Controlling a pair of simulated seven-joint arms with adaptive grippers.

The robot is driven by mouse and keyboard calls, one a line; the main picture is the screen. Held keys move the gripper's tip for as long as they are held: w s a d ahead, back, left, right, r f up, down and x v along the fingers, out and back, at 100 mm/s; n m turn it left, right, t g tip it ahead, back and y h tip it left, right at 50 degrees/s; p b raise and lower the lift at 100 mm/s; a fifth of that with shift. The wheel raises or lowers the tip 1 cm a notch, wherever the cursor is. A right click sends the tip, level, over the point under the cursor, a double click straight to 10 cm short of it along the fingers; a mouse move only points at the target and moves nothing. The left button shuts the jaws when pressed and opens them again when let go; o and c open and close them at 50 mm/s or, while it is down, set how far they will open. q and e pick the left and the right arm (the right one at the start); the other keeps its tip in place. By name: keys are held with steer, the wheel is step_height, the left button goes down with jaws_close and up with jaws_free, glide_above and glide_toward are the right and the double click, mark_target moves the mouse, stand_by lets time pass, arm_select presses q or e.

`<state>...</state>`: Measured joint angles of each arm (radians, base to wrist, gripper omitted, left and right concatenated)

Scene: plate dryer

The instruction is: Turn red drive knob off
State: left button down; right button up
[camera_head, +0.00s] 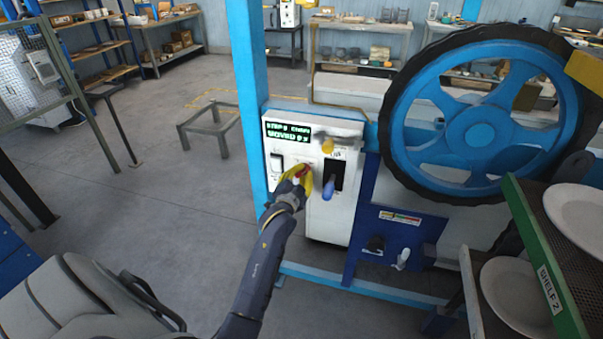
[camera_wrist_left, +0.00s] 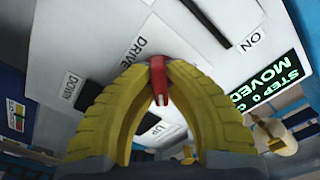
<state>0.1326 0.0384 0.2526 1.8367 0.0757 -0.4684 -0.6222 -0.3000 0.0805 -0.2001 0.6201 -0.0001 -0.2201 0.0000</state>
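The red drive knob (camera_wrist_left: 158,80) sits on the white control panel (camera_wrist_left: 100,35) beside the printed word DRIVE. My left gripper (camera_wrist_left: 158,66) has its two yellow fingertips closed against the knob from both sides, with its lower end showing between them. In the head view my left gripper (camera_head: 306,168) is at the front of the white control box (camera_head: 331,215), and the red knob (camera_head: 302,171) is mostly hidden by the fingers. My right gripper is not in view.
A green-lettered display (camera_head: 287,134) is above the knob. A blue lever (camera_head: 328,188) in a black slot and a yellow knob (camera_head: 327,146) are close by. A large blue wheel (camera_head: 479,135) and plates on shelves (camera_head: 545,285) stand to the right.

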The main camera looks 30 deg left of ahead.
arm_select(q)
steer(key=shift+a, duration=0.1)
stand_by(0.3)
steer(key=n, duration=0.8)
steer(key=shift+w+n, duration=0.1)
steer(key=shift+n, duration=0.3)
steer(key=n, duration=0.4)
steer(key=shift+n, duration=2.5)
steer(key=shift+r, duration=0.1)
steer(key=c, duration=1.4)
jaws_free()
steer(key=shift+w, duration=0.1)
